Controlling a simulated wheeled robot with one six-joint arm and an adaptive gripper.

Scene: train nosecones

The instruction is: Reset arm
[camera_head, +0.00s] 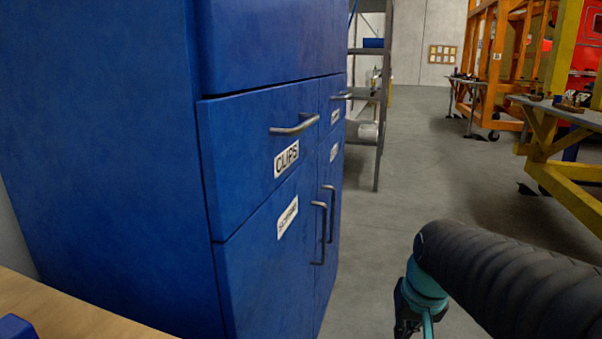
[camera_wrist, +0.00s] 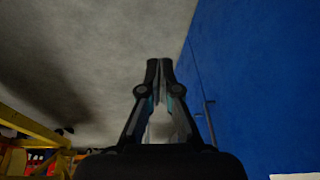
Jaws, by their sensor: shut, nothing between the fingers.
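My gripper (camera_wrist: 159,72) shows in the wrist view with its two fingers close together and nothing between them. In that view the blue cabinet fills the right side, next to my gripper, and grey floor lies on the left. In the head view my arm comes in from the lower right, over the floor to the right of the blue cabinet (camera_head: 110,150). The fingertips are cut off by the bottom edge there. The cabinet's CLIPS drawer (camera_head: 245,150) looks closed, with a metal handle (camera_head: 295,126).
A wooden surface (camera_head: 75,310) with a blue object is at the lower left. Behind the cabinet stands a grey shelf rack (camera_head: 380,110). A yellow-framed bench (camera_head: 560,150) and an orange frame (camera_head: 500,60) are on the right. Open concrete floor (camera_head: 420,170) lies between.

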